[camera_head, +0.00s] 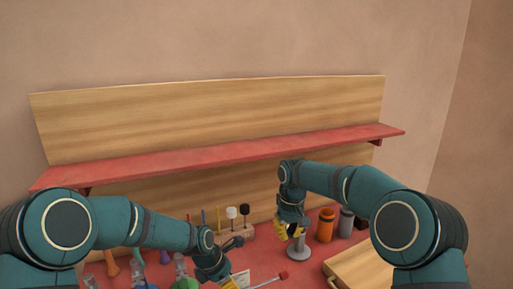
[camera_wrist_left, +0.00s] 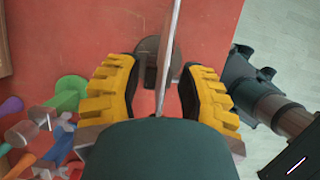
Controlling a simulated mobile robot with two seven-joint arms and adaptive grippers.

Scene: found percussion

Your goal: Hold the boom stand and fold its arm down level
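The boom stand shows in the left wrist view as a dark round base (camera_wrist_left: 147,47) on the red table, with a thin pale arm (camera_wrist_left: 171,45) slanting up toward the camera. A rod with a red tip (camera_head: 270,281) at the bottom of the head view appears to be this arm. My left gripper (camera_wrist_left: 158,92) is open, its yellow fingers either side of the stand with gaps showing. In the head view it (camera_head: 230,283) is mostly cut off. My right gripper (camera_head: 290,232) points down just above a grey round-based object (camera_head: 299,252); its finger gap is unclear.
An orange cylinder (camera_head: 325,225) and grey cylinder (camera_head: 346,222) stand right of my right gripper. A wooden box (camera_head: 362,268) is at front right. Upright mallets (camera_head: 232,213) stand in a rack behind. Several coloured items (camera_wrist_left: 68,95) lie left. A red shelf (camera_head: 230,155) overhangs the back.

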